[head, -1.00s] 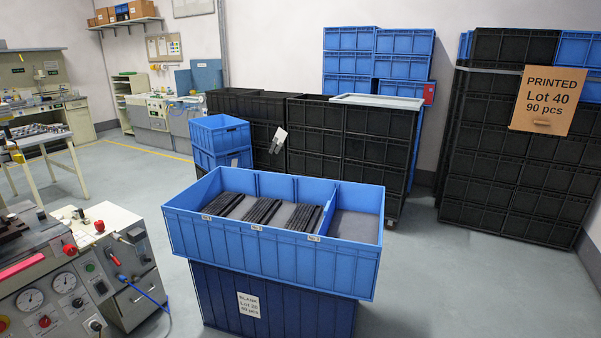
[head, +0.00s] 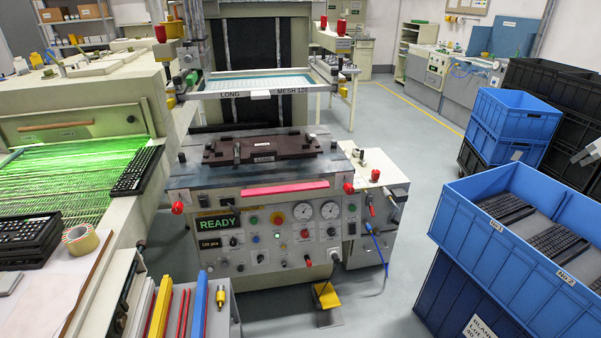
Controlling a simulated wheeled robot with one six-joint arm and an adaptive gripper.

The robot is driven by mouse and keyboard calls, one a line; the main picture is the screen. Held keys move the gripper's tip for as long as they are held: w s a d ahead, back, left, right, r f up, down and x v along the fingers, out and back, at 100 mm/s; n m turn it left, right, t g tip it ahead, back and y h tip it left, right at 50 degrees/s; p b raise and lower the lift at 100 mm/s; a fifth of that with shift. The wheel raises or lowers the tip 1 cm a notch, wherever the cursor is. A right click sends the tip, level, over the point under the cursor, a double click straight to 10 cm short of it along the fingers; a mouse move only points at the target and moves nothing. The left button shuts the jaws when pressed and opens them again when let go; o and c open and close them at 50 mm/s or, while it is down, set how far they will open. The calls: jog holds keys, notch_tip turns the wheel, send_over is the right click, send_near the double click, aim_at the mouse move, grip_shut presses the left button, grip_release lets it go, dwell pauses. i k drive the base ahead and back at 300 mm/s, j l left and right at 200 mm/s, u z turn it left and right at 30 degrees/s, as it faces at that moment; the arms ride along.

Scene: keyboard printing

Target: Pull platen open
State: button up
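The printing machine (head: 270,240) stands in the middle of the head view, its front panel facing me. On its top sits the platen (head: 190,180), a flat grey plate, with a dark brown fixture (head: 262,148) marked LONG on it. A pink-red bar (head: 285,188) runs along the platen's front edge. A framed screen (head: 262,84) marked LONG MESH 120 is raised above and behind the fixture. The panel display (head: 220,224) reads READY.
A conveyor with green light (head: 60,180) stands left. Blue crates with keyboards (head: 530,240) stand right. A bench with tape (head: 80,239) and coloured bars (head: 160,305) fills the front left.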

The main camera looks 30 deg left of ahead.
aim_at(322, 175)
jog(key=i+u, duration=0.25)
jog(key=u, duration=0.15)
jog(key=i+l+u, duration=0.2)
jog(key=u, duration=0.2)
jog(key=i+l+u, duration=0.2)
jog(key=u, duration=0.25)
jog(key=i+l, duration=0.3)
jog(key=i, duration=0.2)
